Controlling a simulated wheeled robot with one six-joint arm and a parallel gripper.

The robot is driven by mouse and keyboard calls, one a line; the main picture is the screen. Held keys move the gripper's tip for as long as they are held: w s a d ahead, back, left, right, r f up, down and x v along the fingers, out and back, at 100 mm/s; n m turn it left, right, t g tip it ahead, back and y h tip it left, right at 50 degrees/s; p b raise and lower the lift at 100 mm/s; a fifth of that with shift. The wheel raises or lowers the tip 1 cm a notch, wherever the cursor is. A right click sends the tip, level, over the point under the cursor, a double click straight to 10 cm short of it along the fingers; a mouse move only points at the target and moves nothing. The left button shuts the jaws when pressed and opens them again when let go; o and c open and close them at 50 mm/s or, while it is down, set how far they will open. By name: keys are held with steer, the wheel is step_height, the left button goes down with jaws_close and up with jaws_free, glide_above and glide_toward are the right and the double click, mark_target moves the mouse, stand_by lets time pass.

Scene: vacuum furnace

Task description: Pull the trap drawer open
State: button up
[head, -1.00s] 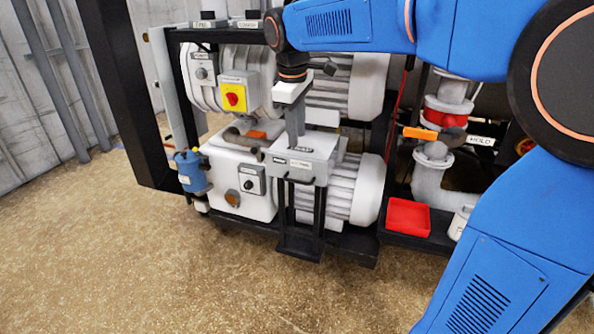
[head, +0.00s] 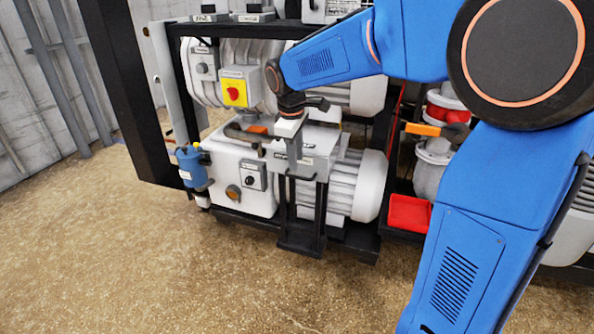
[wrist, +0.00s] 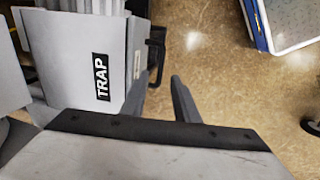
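The trap drawer (head: 312,146) is a grey box on a black stand at the front of the pump rack, in the middle of the head view. In the wrist view the drawer (wrist: 65,50) fills the upper left, with a black TRAP label. A dark handle (wrist: 157,42) shows at its right edge. My gripper (wrist: 159,78) is open, with a gap between its two grey fingers and nothing seen between them. The handle shows beyond the fingertips, apart from them. In the head view my wrist is just above the drawer and hides part of its top.
A yellow switch box with a red knob (head: 234,91) is left of my wrist. A blue canister (head: 191,168) hangs at the rack's left. A red tray (head: 408,213) sits at the right. The floor (head: 180,280) in front of the drawer is clear.

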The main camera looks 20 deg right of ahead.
mark_target(297, 178)
steer(key=shift+w+d+f, duration=0.1)
steer(key=shift+w+f, duration=0.05)
steer(key=shift+f, duration=0.75)
steer(key=shift+w+d+f, duration=0.1)
steer(key=shift+f, duration=0.85)
steer(key=shift+w+d+f, duration=0.1)
steer(key=shift+w+f, duration=0.05)
steer(key=shift+f, duration=0.75)
jaws_close()
